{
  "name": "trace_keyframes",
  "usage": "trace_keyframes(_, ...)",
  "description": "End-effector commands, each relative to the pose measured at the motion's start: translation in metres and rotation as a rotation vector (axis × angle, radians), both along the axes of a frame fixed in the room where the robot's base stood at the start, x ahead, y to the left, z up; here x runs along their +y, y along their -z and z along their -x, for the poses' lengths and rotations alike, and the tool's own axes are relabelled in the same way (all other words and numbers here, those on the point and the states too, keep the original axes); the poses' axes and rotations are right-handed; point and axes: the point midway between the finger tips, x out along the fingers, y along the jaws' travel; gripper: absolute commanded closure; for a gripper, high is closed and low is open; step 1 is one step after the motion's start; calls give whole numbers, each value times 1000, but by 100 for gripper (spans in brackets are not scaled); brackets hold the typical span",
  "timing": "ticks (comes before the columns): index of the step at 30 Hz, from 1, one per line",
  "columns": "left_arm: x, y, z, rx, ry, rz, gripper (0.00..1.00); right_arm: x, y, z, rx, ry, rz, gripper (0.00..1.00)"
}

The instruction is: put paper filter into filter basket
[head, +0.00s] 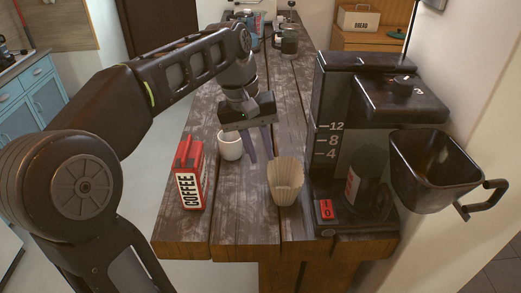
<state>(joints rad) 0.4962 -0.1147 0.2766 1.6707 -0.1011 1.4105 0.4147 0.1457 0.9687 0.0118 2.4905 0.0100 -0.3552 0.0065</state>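The paper filter (286,181), a pale fluted cup shape, stands upright on the wooden table, left of the coffee maker (334,125). The filter basket (436,168), a black open-topped bin with a handle, is swung out at the right side of the coffee maker, and its inside looks empty. My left gripper (262,158) points down just behind and left of the paper filter. Its two fingers are apart with nothing visible between them; whether a fingertip touches the filter is unclear. My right gripper is not in view.
A red coffee package (191,174) stands at the table's left edge. A white cup (230,147) is just left of my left gripper. A dark carafe (367,184) sits in the coffee maker. Bare wooden table (238,222) lies in front of the filter.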

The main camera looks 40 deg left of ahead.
Motion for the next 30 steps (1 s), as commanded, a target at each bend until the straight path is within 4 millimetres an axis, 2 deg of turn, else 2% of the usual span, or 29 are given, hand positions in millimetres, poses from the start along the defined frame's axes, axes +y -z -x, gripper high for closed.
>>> trace_keyframes(4, 0, 0, 0, 0, 0, 0, 77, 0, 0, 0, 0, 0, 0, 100)
trace_keyframes(7, 1, 4, -2, 1, 0, 1, 72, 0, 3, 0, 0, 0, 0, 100)
trace_keyframes(12, 15, 34, -28, 2, 2, 2, 72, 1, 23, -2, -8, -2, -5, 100)
trace_keyframes(15, 20, 37, -36, 0, 1, 0, 72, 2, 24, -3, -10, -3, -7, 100)
trace_keyframes(23, 20, 36, -35, 0, 0, 0, 72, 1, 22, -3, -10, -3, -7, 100)
trace_keyframes(30, 16, 58, -38, 2, -1, 1, 72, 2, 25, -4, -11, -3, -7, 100)
